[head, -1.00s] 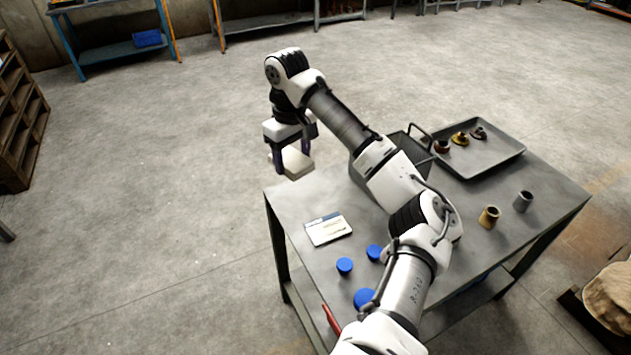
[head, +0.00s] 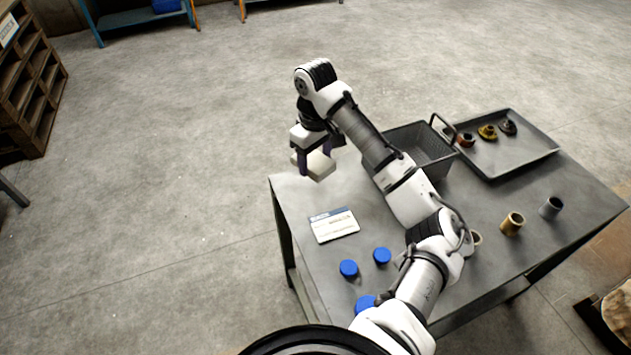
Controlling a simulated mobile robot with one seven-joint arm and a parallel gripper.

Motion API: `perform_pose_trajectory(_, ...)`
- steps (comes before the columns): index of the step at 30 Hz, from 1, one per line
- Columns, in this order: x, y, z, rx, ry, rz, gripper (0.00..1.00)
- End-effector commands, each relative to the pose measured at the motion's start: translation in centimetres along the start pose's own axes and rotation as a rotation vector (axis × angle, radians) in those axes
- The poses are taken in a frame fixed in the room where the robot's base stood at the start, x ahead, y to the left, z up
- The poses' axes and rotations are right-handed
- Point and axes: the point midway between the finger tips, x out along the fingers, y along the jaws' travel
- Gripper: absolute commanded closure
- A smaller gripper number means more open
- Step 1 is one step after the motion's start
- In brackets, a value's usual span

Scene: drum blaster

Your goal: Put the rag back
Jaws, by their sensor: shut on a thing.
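My gripper (head: 316,158) is shut on a folded pale cream block-like thing, which looks like the rag (head: 318,166). It holds the rag above the far left edge of the grey metal table (head: 300,200). The fingers sit on either side of the rag, and the gripper body hides part of its top. My forearm covers part of the basket's left side.
A grey tray (head: 535,150) with several small nozzle-like parts stands at the back right. A brass cup (head: 512,223) and a grey cup (head: 551,207) stand at right. A white card (head: 334,226) and blue caps (head: 348,268) lie near the left edge.

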Motion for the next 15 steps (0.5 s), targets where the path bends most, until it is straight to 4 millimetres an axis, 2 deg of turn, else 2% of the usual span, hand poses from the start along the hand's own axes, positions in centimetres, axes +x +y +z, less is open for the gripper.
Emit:
perform_pose_trajectory(1, 1.5, -0.1, 0.0, -0.001, 0.001, -0.006, 0.57)
perform_pose_trajectory(3, 2.7, -0.1, 0.0, 0.0, 0.001, -0.004, 0.57)
perform_pose_trajectory(11, 4.7, 0.0, 0.0, 0.0, 0.001, 0.0, 0.57)
perform_pose_trajectory(15, 6.5, 0.0, 0.0, 0.0, -0.001, -0.001, 0.57)
